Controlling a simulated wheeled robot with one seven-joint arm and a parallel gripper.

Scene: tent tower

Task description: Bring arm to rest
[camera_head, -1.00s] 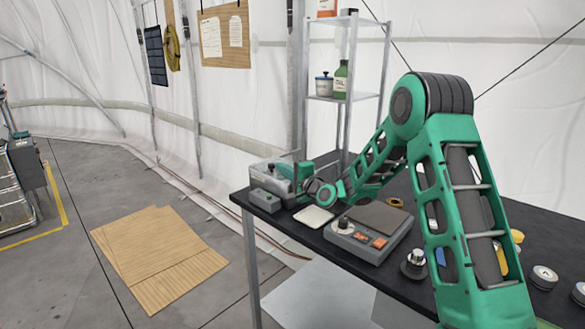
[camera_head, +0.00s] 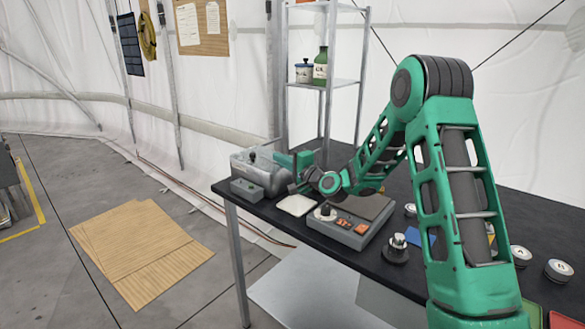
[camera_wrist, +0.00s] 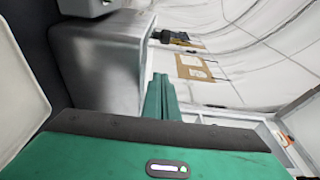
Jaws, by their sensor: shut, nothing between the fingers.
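My green arm (camera_head: 456,190) rises at the right, bends at a high elbow and reaches down over the black table. My gripper (camera_head: 297,160) is low over the far left end of the table, beside a grey metal machine with rounded edges (camera_head: 262,172). In the wrist view my green gripper fingers (camera_wrist: 160,98) are together and empty, close beside a large grey metal body (camera_wrist: 100,62). I cannot tell whether they touch it. Part of the gripper is hidden behind my wrist in the head view.
The black table (camera_head: 318,252) holds a white tray (camera_head: 296,205), a grey scale-like device (camera_head: 345,226), a dark knobbed weight (camera_head: 396,250) and several round tins. A metal shelf (camera_head: 325,82) stands behind. Wooden boards (camera_head: 140,250) lie on the otherwise open floor at left.

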